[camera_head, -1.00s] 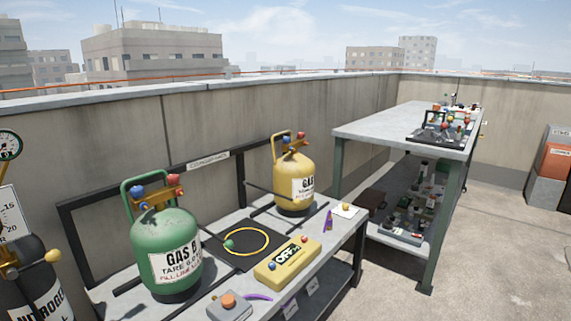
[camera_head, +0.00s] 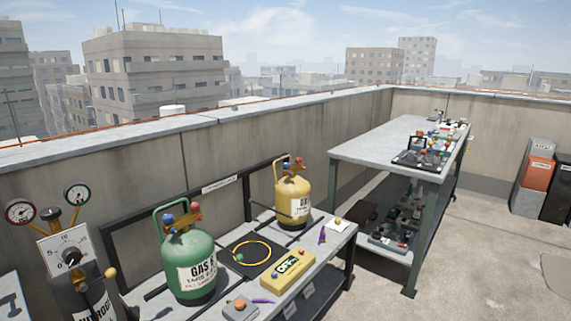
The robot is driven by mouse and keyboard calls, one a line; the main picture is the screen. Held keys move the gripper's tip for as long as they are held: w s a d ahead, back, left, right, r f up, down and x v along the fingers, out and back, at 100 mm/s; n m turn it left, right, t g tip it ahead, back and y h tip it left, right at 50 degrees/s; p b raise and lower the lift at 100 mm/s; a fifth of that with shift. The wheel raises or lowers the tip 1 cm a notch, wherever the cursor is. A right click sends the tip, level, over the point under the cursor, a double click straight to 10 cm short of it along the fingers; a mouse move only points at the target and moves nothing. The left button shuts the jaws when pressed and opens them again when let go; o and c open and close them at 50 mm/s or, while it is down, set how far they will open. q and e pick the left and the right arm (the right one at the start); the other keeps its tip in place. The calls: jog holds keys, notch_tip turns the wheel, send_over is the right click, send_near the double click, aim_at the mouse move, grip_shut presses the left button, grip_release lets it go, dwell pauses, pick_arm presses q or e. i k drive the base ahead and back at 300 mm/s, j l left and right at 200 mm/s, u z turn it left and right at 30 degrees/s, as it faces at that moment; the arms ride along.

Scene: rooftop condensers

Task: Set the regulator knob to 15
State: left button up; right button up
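The regulator knob (camera_head: 71,258) is a small dark knob on a white dial plate (camera_head: 63,245) at the left. The plate carries numbers, with 5, 10 and 15 partly readable; where the knob points is too small to tell. The plate sits at the top of a dark nitrogen cylinder (camera_head: 95,300), cut off by the bottom edge. Neither of my grippers is in view.
A bench to the right holds a green gas cylinder (camera_head: 188,265), a yellow gas cylinder (camera_head: 293,200), a yellow meter (camera_head: 288,270) and a yellow hose ring (camera_head: 251,251). A second table (camera_head: 375,148) stands behind.

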aim_at(73, 256)
jog(key=u, duration=1.3)
